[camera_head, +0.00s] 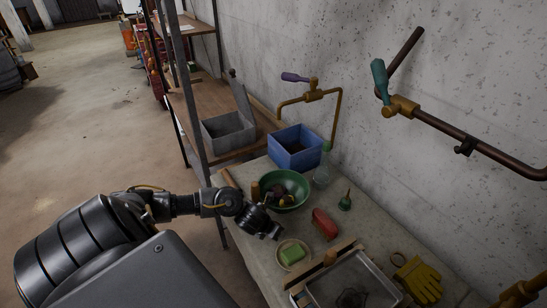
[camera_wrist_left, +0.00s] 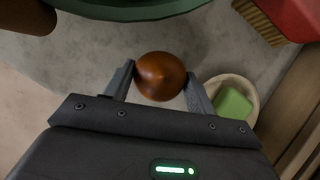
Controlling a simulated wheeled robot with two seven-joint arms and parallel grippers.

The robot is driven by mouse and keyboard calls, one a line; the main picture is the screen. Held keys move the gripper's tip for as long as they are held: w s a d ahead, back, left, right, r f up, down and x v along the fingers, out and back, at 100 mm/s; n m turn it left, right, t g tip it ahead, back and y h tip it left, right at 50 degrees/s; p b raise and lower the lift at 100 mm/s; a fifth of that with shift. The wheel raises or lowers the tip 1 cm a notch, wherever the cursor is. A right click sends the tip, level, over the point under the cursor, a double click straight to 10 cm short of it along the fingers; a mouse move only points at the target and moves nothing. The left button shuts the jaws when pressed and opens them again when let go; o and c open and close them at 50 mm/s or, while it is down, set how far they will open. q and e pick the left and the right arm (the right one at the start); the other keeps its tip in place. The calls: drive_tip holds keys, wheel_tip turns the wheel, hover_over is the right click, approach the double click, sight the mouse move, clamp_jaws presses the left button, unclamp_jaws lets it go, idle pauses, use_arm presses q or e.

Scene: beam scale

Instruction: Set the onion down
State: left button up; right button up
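The brown, shiny onion (camera_wrist_left: 160,76) sits between the two fingertips of my left gripper (camera_wrist_left: 160,82) in the left wrist view. The fingers meet its sides, so the gripper looks shut on it. Grey tabletop lies behind it; I cannot tell how high it is held. In the head view my left gripper (camera_head: 271,231) is over the table, between the green bowl and the dish with the green block. The onion cannot be made out there. My right gripper is in neither view.
The green bowl (camera_head: 303,202) holds several dark items. A small dish (camera_head: 282,262) with a green block (camera_head: 292,254), a red brush (camera_head: 325,223) and a tray (camera_head: 302,291) stand close by. A blue bin (camera_head: 296,152) is at the back. Bare tabletop (camera_head: 257,250) shows near the gripper.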

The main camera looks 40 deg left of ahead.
use_arm(q)
drive_tip(key=c, duration=0.7)
drive_tip(key=shift+o, duration=0.2)
wheel_tip(320, 180, up, 9)
drive_tip(key=p, duration=0.2)
drive_tip(key=shift+r+p, duration=0.15)
drive_tip(key=shift+p, duration=0.25)
drive_tip(key=shift+r, duration=0.35)
